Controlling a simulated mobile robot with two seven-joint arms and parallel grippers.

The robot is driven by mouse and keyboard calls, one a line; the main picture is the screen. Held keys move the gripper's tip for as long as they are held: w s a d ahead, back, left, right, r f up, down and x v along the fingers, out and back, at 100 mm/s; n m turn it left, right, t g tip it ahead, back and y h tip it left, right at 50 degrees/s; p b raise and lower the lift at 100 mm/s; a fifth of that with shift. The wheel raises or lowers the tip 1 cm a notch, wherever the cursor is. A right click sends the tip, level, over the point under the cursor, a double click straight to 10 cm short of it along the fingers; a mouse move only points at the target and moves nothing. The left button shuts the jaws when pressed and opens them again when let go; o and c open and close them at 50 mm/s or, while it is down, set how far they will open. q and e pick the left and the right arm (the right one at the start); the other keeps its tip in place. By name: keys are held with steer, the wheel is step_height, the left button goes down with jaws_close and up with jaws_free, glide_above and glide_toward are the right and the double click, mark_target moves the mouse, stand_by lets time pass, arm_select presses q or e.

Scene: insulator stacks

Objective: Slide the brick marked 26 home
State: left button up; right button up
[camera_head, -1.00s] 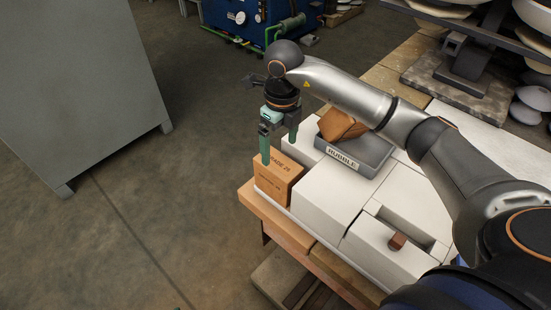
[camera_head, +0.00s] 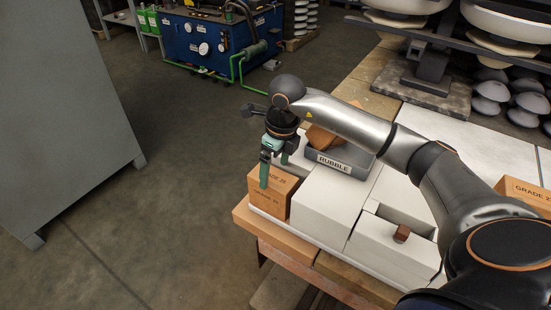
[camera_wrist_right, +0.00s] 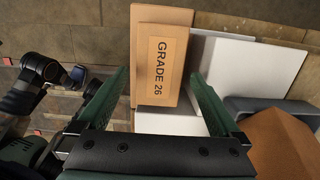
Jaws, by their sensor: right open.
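The orange-tan brick marked GRADE 26 (camera_head: 278,206) sits at the near left corner of the white block layout, at the table's edge. In the right wrist view the brick (camera_wrist_right: 161,88) shows its label between my finger pads. My right gripper (camera_head: 274,170) is open and points down at the brick, one finger in front of its left part and the other behind. In the right wrist view my gripper (camera_wrist_right: 160,76) has a finger on each side, with small gaps to the brick.
White blocks (camera_head: 318,208) fill the table beside the brick. A grey RUBBLE tray (camera_head: 350,166) with brown pieces stands behind. A recess at front right has a small brown piece (camera_head: 402,233). Another GRADE-marked brick (camera_head: 526,194) is at right. Open floor lies left.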

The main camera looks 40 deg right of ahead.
mark_target(276, 200)
steer(key=f, duration=0.5)
steer(key=w+f+b, duration=0.1)
steer(key=f, duration=0.2)
steer(key=shift+a, duration=0.15)
steer(key=c, duration=0.7)
jaws_close()
steer(key=shift+s+d+r+p, duration=0.1)
steer(key=shift+s+d+p, duration=0.2)
steer(key=shift+s, duration=0.45)
stand_by(0.4)
steer(key=o, duration=0.7)
jaws_free()
